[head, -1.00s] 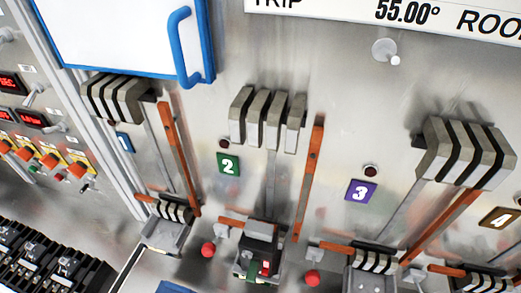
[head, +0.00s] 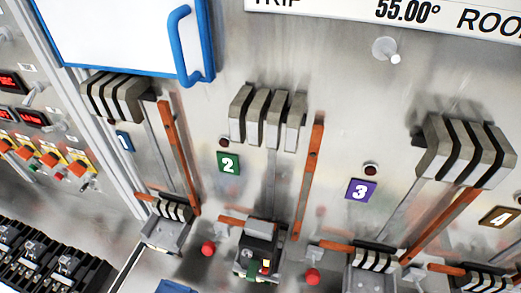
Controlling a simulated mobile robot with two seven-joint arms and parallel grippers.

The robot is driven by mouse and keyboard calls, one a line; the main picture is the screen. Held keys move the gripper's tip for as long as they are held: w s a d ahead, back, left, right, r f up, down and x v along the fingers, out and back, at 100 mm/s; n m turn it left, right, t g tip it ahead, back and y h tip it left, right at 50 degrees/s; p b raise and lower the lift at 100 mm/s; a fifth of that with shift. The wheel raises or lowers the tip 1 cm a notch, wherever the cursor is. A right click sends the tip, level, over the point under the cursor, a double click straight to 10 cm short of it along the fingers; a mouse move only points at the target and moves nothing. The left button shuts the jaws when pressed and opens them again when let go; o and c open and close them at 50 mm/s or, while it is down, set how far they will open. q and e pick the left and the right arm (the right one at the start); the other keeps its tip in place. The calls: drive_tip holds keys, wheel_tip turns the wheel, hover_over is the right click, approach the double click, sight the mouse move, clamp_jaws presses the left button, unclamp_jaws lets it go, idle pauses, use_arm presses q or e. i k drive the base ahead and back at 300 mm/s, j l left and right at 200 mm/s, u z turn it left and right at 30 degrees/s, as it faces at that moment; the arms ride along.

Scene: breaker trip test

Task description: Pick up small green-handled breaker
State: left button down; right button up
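A dark block with a grey top (head: 259,250) sits at the bottom middle, below the green plate marked 2. A small green part (head: 256,271) shows low on its front, with small yellow and red patches beside it. It may be the green-handled breaker, but it is too small and too close to the bottom edge to be sure. Neither of my grippers is in the head view.
Large switches with grey ribbed blocks and orange bars stand along the metal panel, by plates marked 1, 2 (head: 229,163), 3 (head: 361,190) and 4. Red knobs (head: 208,248) flank the block. Black modules (head: 40,255) fill the lower left. A blue-framed white board (head: 120,30) hangs at upper left.

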sight(262, 237)
drive_tip(key=k+l+z, duration=0.15)
drive_tip(key=z, duration=0.35)
drive_tip(key=l+z, duration=0.5)
drive_tip(key=k+l+z, duration=0.1)
drive_tip(key=z, duration=0.4)
drive_tip(key=l+z, duration=0.5)
drive_tip(key=u, duration=2.5)
drive_tip(key=i+j+z, duration=0.1)
drive_tip(key=j, duration=0.35)
drive_tip(key=i+j+z, duration=0.1)
drive_tip(key=j, duration=0.35)
drive_tip(key=i+j+z, duration=0.15)
drive_tip(key=j, duration=0.3)
drive_tip(key=i+j+z, duration=0.1)
drive_tip(key=j, duration=0.4)
drive_tip(key=i+j+z, duration=0.1)
drive_tip(key=j, duration=0.4)
drive_tip(key=i, duration=0.1)
